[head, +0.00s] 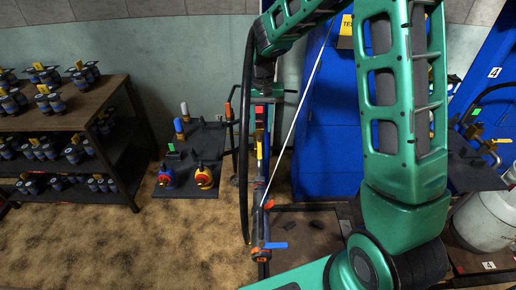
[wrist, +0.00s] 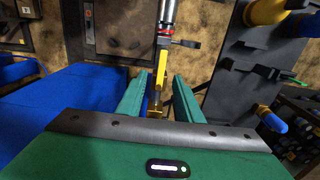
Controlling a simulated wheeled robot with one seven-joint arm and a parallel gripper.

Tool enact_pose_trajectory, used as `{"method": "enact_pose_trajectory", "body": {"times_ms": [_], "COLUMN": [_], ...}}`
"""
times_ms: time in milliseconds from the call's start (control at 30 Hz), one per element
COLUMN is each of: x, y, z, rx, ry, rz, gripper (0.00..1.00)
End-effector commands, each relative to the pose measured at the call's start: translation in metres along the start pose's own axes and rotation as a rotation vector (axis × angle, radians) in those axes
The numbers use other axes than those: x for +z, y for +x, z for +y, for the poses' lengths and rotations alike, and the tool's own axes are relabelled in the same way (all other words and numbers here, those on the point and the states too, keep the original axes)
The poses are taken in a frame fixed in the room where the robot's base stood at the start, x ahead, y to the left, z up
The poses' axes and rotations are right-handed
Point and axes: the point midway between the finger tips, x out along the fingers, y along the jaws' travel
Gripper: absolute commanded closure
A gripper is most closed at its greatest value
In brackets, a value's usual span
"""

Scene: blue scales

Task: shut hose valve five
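A narrow assembly of valves and hose fittings (head: 260,200) runs upright below my gripper in the head view. It has a yellow part (head: 259,150) high up and a blue lever (head: 275,245) near its lower end. In the wrist view a yellow valve lever (wrist: 161,72) lies in the gap between the two green fingers of my gripper (wrist: 162,78). The fingers are apart, with space beside the lever; I cannot tell whether either touches it. A red and black collar (wrist: 165,32) and a dark lever (wrist: 187,43) sit beyond it. No number five is readable.
A dark shelf rack (head: 75,110) with several blue-capped fittings stands at left. A black board (head: 200,145) with red and yellow knobs is left of the assembly. Blue cabinets (head: 325,130) stand behind my arm. A white tank (head: 490,218) is at right. Carpet at lower left is clear.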

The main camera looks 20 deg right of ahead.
Motion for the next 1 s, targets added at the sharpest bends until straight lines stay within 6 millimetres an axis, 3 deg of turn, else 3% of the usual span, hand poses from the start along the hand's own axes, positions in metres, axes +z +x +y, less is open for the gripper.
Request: {"method": "enact_pose_trajectory", "body": {"times_ms": [233, 700, 1000], "x": [-0.002, -0.002, -0.002], "y": [0.021, 0.097, 0.112], "z": [-0.007, -0.007, -0.007], "rx": [-0.004, -0.003, -0.004], "ry": [-0.002, -0.002, -0.002], "rz": [-0.004, -0.004, -0.001], "gripper": [0.67, 0.67, 0.67]}}
